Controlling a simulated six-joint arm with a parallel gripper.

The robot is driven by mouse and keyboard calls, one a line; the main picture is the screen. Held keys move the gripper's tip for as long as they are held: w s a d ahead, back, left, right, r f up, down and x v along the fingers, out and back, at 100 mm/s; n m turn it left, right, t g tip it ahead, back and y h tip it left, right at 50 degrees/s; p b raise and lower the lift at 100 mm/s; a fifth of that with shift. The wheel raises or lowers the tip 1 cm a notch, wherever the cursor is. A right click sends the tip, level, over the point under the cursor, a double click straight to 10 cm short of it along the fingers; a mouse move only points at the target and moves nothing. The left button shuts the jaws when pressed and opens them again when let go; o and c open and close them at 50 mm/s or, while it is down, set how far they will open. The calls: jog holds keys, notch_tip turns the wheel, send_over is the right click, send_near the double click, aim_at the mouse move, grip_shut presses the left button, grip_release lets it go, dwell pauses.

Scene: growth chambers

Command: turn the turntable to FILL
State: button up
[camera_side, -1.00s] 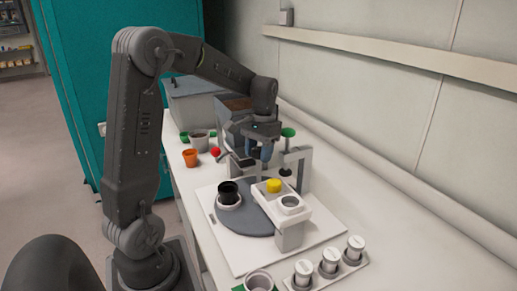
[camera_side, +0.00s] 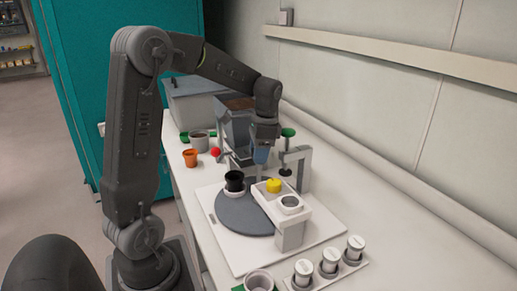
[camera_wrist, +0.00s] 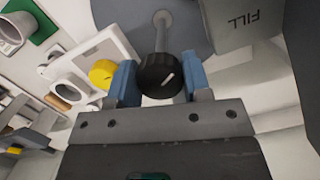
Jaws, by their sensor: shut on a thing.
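The word FILL (camera_wrist: 242,20) reads upside down on a grey block.
A white station with a yellow button (camera_side: 274,185) stands over the disc's right side. A grey bracket (camera_side: 302,170) stands behind it. A grey hopper (camera_side: 237,118) is close behind my gripper. Several white-lidded jars (camera_side: 330,260) stand at the front right. An orange pot (camera_side: 190,157) is at the left.

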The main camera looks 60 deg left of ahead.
jog(key=m, duration=0.6)
jog(key=shift+t+y, duration=0.3)
jog(key=shift+y, duration=0.1)
jog(key=o, duration=0.6)
jog(key=shift+r, duration=3.5)
